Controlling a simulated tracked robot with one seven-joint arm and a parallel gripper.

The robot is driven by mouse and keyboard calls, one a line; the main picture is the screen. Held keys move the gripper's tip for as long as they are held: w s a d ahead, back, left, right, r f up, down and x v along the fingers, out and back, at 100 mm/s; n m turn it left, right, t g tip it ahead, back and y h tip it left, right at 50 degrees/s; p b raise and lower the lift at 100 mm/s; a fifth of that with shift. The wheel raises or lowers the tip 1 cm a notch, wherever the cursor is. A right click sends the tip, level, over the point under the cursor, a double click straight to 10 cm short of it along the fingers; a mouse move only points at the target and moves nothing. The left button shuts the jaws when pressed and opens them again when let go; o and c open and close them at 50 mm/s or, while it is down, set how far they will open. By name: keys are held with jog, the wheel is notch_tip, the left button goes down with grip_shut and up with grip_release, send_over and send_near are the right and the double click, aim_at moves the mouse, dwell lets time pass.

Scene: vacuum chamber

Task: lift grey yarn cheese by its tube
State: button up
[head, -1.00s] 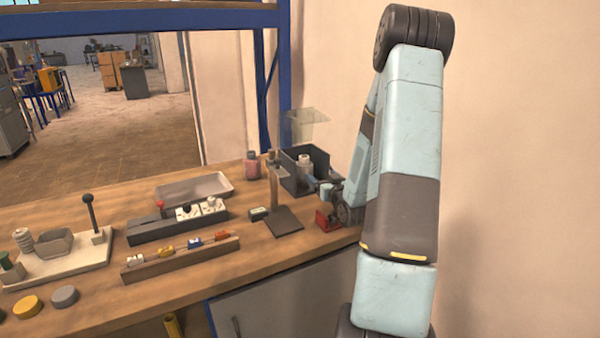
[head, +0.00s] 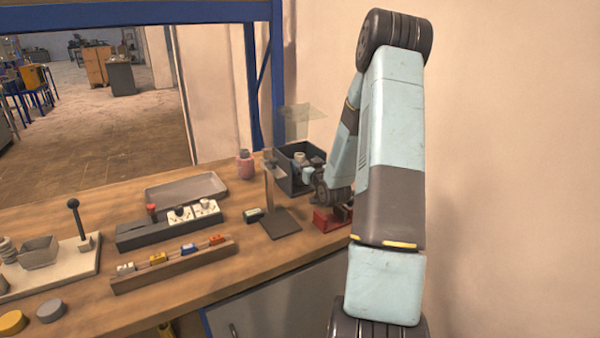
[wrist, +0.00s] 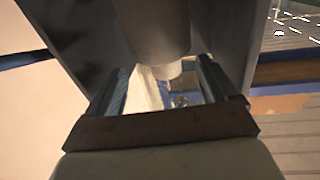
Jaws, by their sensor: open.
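In the wrist view a grey cylinder, which looks like the grey yarn cheese (wrist: 150,28), fills the top middle. A paler tube end (wrist: 168,71) sticks out of it towards my gripper (wrist: 164,72). My gripper is open, with one finger on each side of the tube end; I cannot tell whether either touches it. In the head view my gripper is at the dark open box (head: 292,180), mostly hidden by my own arm. A pale-topped piece (head: 300,157) shows inside the box; the grey cheese cannot be made out there.
Dark walls (wrist: 75,40) flank the cylinder in the wrist view.

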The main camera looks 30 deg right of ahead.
jog(key=shift+w+d, duration=0.15)
jog(key=shift+w, duration=1.45)
jog(key=shift+w+d, duration=0.15)
jog(key=shift+w, duration=1.45)
